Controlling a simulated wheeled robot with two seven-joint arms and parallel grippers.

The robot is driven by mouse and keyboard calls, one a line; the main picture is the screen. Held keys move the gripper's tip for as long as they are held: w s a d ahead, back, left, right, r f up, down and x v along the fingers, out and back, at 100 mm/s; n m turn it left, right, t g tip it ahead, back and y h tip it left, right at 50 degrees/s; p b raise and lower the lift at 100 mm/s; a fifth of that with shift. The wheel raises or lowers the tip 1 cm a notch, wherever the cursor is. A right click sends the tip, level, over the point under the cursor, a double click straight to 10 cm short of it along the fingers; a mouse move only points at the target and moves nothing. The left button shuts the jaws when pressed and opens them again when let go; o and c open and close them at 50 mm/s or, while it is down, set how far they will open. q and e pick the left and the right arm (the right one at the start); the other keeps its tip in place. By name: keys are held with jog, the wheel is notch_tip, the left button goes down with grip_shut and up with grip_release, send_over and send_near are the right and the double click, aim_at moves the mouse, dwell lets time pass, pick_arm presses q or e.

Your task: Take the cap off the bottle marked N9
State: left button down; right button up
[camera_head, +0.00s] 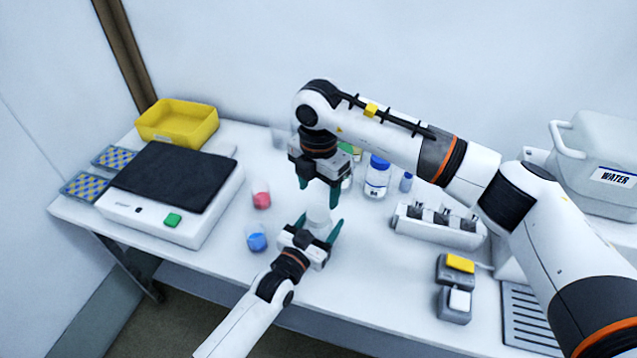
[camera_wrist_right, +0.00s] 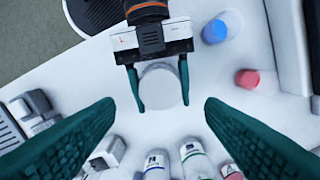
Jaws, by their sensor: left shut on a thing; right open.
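My left gripper (camera_head: 319,230), coming from the front left, is shut on a pale white bottle (camera_head: 318,215) standing low over or on the table. In the right wrist view the left gripper's fingers (camera_wrist_right: 160,90) flank the bottle's round white top (camera_wrist_right: 160,86). No N9 mark is readable on it, and I cannot tell cap from body. My right gripper (camera_head: 320,192) points down above the bottle, open and empty. Its green fingers (camera_wrist_right: 160,105) stand apart to either side of the bottle in the wrist view, not touching it.
A blue-capped bottle (camera_head: 377,177) and others stand behind my right gripper. A black-topped device (camera_head: 172,180), yellow bin (camera_head: 178,122), metal-fitted rack (camera_head: 440,228) and WATER container (camera_head: 595,150) surround the work area.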

aim_at(318, 213)
notch_tip(318, 213, down, 7)
jog(key=shift+f, duration=0.1)
dwell(0.3)
